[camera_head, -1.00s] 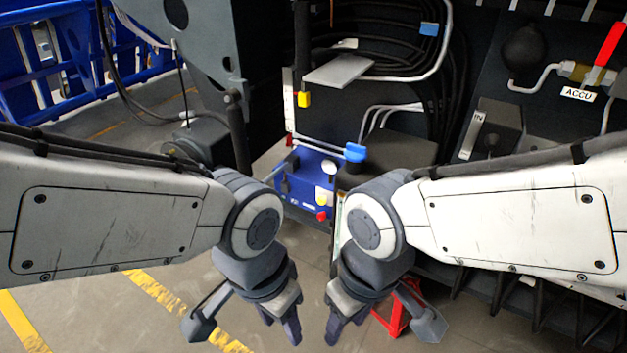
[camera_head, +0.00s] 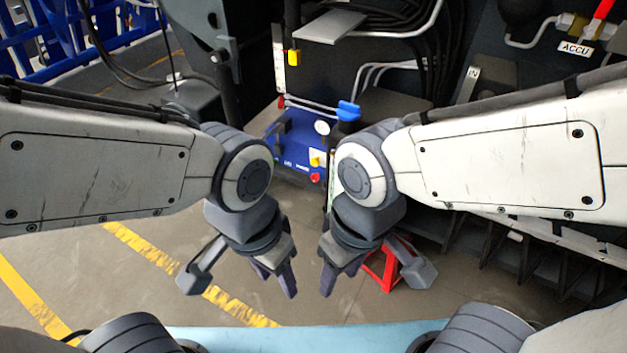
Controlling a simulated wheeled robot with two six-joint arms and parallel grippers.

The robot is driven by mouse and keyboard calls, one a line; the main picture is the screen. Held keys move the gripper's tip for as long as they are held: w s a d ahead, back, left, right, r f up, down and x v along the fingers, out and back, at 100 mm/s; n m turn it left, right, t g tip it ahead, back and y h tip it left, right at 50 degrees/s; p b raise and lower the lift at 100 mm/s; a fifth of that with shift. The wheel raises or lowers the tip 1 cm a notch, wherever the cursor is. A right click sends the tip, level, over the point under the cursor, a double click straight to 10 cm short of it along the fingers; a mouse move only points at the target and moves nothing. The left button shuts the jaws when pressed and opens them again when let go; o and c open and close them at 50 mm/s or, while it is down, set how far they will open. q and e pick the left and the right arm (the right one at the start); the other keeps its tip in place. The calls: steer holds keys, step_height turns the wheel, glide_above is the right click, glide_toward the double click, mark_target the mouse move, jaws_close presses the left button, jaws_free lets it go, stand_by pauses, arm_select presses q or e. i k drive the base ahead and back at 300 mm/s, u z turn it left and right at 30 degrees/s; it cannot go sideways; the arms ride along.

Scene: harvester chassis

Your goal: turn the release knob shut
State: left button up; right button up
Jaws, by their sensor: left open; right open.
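A blue pump unit (camera_head: 290,140) stands on the floor behind my grippers. It carries a white round gauge (camera_head: 322,127), a small yellow part (camera_head: 315,158) and a red knob (camera_head: 315,177) on its front right side. I cannot tell which of these small parts is the release knob. My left gripper (camera_head: 238,282) is open and empty, pointing down in front of the pump and to its left. My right gripper (camera_head: 373,280) is open and empty, in front and to the right. Neither touches the pump. My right arm partly hides the pump's right side.
A red stand (camera_head: 384,268) is on the floor behind my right gripper. The dark chassis with hoses and a red-handled valve above the ACCU label (camera_head: 576,49) fills the right. A blue fence (camera_head: 120,40) stands at upper left. Floor with yellow lines is open at left.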

mark_target(315, 178)
steer(key=k, duration=1)
steer(key=z, duration=0.85)
steer(key=i, duration=0.8)
steer(key=u, duration=0.6)
steer(key=i, duration=0.8)
steer(key=u, duration=0.6)
